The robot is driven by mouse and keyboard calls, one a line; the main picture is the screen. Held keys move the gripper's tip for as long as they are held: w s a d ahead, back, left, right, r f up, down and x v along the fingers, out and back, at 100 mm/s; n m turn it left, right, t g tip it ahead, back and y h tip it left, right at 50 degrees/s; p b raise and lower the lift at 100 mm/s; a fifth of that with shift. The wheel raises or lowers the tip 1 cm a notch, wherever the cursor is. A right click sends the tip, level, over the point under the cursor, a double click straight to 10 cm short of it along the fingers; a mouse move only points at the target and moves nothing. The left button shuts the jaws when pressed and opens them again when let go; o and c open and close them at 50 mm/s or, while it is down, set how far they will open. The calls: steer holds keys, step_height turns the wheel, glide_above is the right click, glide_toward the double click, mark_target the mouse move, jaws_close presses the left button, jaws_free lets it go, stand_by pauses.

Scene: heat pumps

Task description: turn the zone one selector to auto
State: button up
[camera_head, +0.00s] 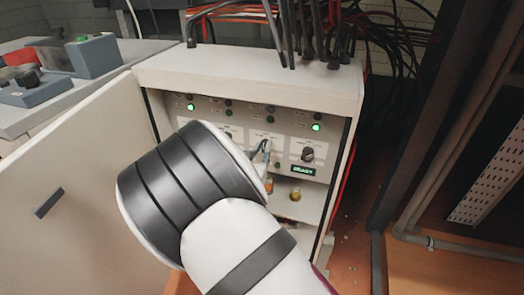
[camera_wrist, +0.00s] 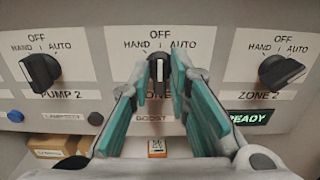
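The zone one selector (camera_wrist: 160,72) is a black knob with a pale pointer line, in the middle of the wrist view. Its pointer stands upright toward OFF, between HAND on the left and AUTO on the right. My gripper (camera_wrist: 165,68) has its two teal-padded fingers on either side of this knob, with the tips close against it and little gap visible. The fingers hide part of the knob and its label. In the head view my arm covers much of the panel, and the fingertips are small there.
The pump 2 selector (camera_wrist: 41,72) stands at the left, and the zone 2 selector (camera_wrist: 281,72) at the right points toward AUTO. A READY display (camera_wrist: 249,118) lies below it. The open cabinet door (camera_head: 75,205) is left of my arm. Cables (camera_head: 310,30) rise above the cabinet.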

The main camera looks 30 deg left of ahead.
jaws_close()
steer(key=shift+m, duration=0.4)
steer(key=shift+d+f+m+b, duration=0.1)
steer(key=shift+m+b, duration=0.95)
steer(key=shift+m, duration=1.05)
steer(key=shift+d+m+b, duration=0.1)
steer(key=shift+m+b, duration=0.9)
steer(key=shift+m, duration=1.1)
steer(key=o, duration=0.6)
jaws_free()
